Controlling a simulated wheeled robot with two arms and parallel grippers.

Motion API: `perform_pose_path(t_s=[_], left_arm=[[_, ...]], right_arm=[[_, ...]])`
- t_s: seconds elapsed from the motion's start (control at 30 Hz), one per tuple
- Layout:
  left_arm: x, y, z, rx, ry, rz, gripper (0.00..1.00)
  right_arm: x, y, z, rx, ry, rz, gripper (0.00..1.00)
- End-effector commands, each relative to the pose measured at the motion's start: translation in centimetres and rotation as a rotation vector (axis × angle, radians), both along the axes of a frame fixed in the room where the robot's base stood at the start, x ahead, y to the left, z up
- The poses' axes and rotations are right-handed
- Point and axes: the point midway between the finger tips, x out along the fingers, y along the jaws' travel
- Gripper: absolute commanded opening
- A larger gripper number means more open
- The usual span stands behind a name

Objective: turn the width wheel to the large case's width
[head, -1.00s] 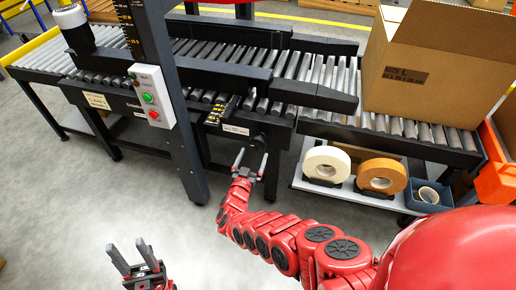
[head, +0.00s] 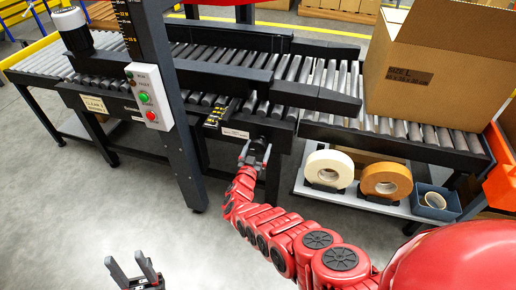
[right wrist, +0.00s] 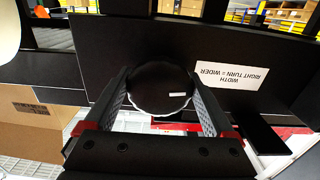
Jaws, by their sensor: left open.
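The width wheel (right wrist: 160,85) is a dark round knob with a pale rim and a small white mark. It sits on the machine's front side and also shows in the head view (head: 259,142), partly hidden. My right gripper (head: 257,156) is at the wheel, with its fingers on either side of it in the right wrist view (right wrist: 160,100). I cannot tell whether the fingers press on the rim. A yellow-marked scale (head: 216,114) lies left of the wheel. The large case (head: 425,75), marked SIZE L, stands on the rollers. My left gripper (head: 133,268) is open and empty above the floor.
A white label (right wrist: 232,75) beside the wheel reads WIDTH, RIGHT TURN = WIDER. A dark post (head: 175,110) with a button box (head: 148,96) stands to the left. Tape rolls (head: 328,169) and a blue bin (head: 434,202) sit on a low shelf to the right.

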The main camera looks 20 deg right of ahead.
Motion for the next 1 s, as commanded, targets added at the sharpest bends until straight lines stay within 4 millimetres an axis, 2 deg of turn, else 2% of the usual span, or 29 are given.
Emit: perform_pose_path(t_s=[0.03, 0.1, 0.47, 1.0], left_arm=[[0.0, 0.0, 0.0, 0.0, 0.0, 0.0, 0.5], [0.0, 0.0, 0.0, 0.0, 0.0, 0.0, 0.5], [0.0, 0.0, -0.1, 0.0, 0.0, 0.0, 0.5], [0.0, 0.0, -1.4, 0.0, 0.0, 0.0, 0.5]], right_arm=[[0.0, 0.0, 0.0, 0.0, 0.0, 0.0, 0.46], [0.0, 0.0, 0.0, 0.0, 0.0, 0.0, 0.33], [0.0, 0.0, 0.0, 0.057, -0.039, 0.0, 0.33], [0.1, 0.1, -0.2, 0.383, -0.259, 0.001, 0.33]])
